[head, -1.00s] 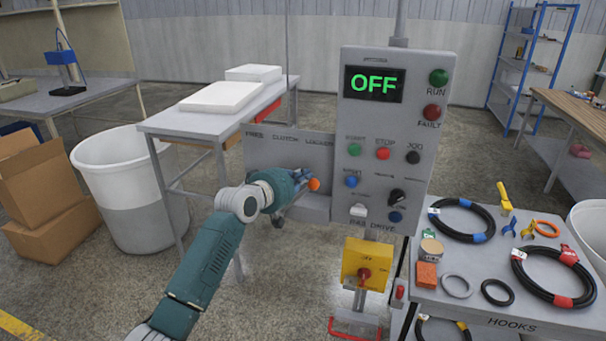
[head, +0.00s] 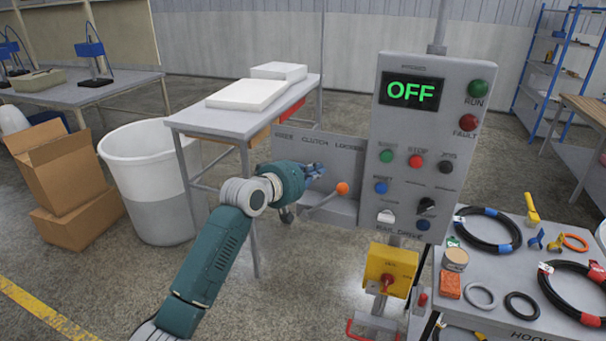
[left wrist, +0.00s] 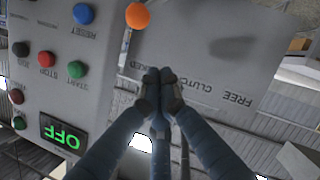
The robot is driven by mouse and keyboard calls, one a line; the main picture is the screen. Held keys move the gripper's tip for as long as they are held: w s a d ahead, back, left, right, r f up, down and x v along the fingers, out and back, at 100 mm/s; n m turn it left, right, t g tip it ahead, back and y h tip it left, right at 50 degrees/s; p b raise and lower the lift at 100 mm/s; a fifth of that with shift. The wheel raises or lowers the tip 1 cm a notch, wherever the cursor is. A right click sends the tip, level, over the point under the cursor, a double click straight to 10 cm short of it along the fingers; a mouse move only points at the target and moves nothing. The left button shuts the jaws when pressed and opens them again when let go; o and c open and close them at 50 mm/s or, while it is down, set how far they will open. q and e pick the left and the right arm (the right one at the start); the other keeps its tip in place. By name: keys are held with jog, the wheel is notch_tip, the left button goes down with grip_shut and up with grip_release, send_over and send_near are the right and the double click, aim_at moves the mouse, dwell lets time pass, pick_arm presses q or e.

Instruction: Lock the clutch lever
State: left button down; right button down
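The clutch lever shows in the head view as a grey rod with an orange knob (head: 342,188). It slants up to the right on the grey clutch plate (head: 335,150), with its knob below the word LOCKED. My left gripper (head: 317,171) is up and left of the knob, with a gap between them. In the left wrist view the picture is upside down; the orange knob (left wrist: 137,15) is clear of my gripper (left wrist: 158,76). Its fingertips are together and nothing shows between them. My right gripper is not in view.
The control box (head: 412,145) stands right of the plate, its display reading OFF. A yellow switch (head: 389,268) is below it. A hose table (head: 505,255) is at right. A bench (head: 215,121) and a white bin (head: 150,180) are behind my left arm.

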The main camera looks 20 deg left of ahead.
pick_arm(q)
jog(key=s+r+b, duration=0.1)
jog(key=s+r, duration=0.1)
jog(key=s, duration=0.3)
jog(key=shift+s+a+b, duration=0.2)
jog(key=shift+s+b, duration=0.1)
jog(key=shift+s, duration=0.1)
jog(key=shift+d+r, duration=0.1)
jog(key=shift+d, duration=0.05)
